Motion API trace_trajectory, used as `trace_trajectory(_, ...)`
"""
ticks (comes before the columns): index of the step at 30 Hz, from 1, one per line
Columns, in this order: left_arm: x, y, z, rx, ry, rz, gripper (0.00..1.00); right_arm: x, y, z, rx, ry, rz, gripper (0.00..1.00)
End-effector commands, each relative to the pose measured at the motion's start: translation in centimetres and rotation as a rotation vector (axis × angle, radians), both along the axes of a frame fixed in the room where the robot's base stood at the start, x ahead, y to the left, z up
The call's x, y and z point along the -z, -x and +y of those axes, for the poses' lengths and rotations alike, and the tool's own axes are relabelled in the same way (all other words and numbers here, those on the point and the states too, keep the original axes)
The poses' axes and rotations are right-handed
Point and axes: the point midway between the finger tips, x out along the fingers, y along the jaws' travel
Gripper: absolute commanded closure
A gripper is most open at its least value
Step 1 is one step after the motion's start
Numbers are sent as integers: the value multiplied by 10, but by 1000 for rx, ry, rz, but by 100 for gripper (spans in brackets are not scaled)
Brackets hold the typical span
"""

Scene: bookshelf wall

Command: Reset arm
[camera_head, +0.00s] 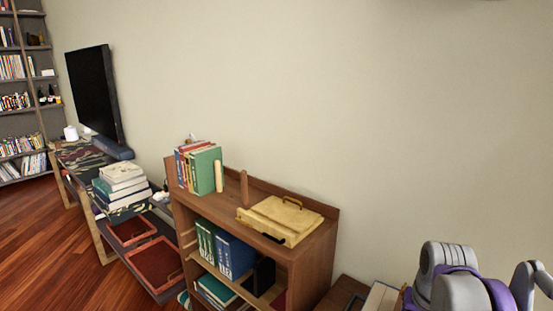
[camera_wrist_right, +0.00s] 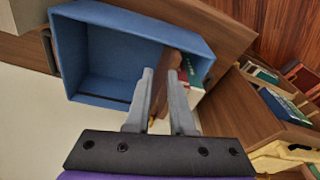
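My right gripper (camera_wrist_right: 160,72) shows in the right wrist view with its two grey fingers apart. A brown wooden piece (camera_wrist_right: 173,58) appears between and behind the fingertips; I cannot tell whether they touch it. A blue open box (camera_wrist_right: 125,50) lies beyond the fingers, up and to the left. In the head view, grey and purple links of my right arm fill the bottom right corner, and the right gripper is hidden or out of frame. My left gripper is in neither view.
A wooden bookshelf (camera_head: 315,250) stands against the wall, with upright books (camera_head: 205,170) and a yellow case (camera_head: 282,218) on top. To its left is a low bench with stacked books (camera_head: 122,180) and a black screen (camera_head: 92,95). Red floor (camera_head: 40,235) is clear at left.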

Motion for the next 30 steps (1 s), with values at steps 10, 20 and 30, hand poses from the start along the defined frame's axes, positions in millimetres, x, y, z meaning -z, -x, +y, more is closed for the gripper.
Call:
trace_trajectory(10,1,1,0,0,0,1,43,96,109,88,-297,63,-220,79)
trace_trajectory(20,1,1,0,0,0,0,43,139,147,107,-396,84,-304,79)
trace_trajectory(30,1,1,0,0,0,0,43,139,147,107,-396,84,-304,79)
